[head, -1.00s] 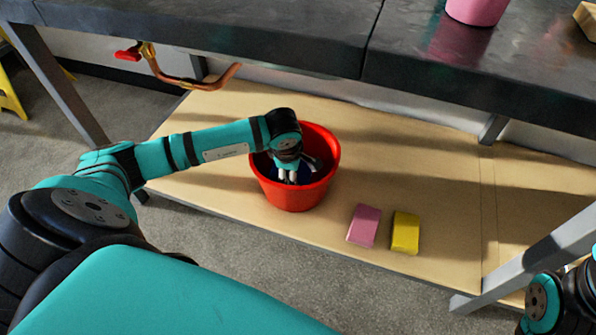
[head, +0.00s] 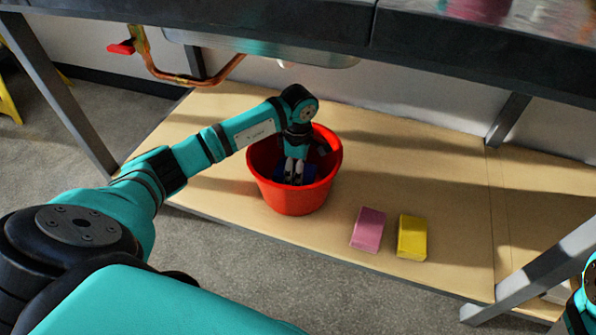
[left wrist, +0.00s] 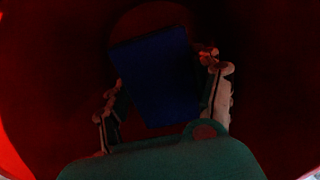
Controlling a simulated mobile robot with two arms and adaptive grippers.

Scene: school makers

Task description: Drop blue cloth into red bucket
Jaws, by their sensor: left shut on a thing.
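The red bucket (head: 296,199) stands upright on the low wooden shelf. My left gripper (head: 293,174) points down inside the bucket's rim. It is shut on the blue cloth (head: 310,173), a dark blue block-like piece partly hidden by the fingers and the bucket wall. In the left wrist view the blue cloth (left wrist: 155,78) lies between the two fingers of my left gripper (left wrist: 165,88), with the dark red bucket inside (left wrist: 60,60) all around. I cannot tell whether the cloth touches the bucket's bottom. Only part of my right arm shows at the lower right edge; its gripper is out of view.
A pink block (head: 368,230) and a yellow block (head: 412,237) lie on the wooden shelf (head: 450,200) right of the bucket. A dark tabletop (head: 280,22) overhangs the shelf. A copper pipe with a red handle (head: 122,47) hangs below it. Metal legs stand at both sides.

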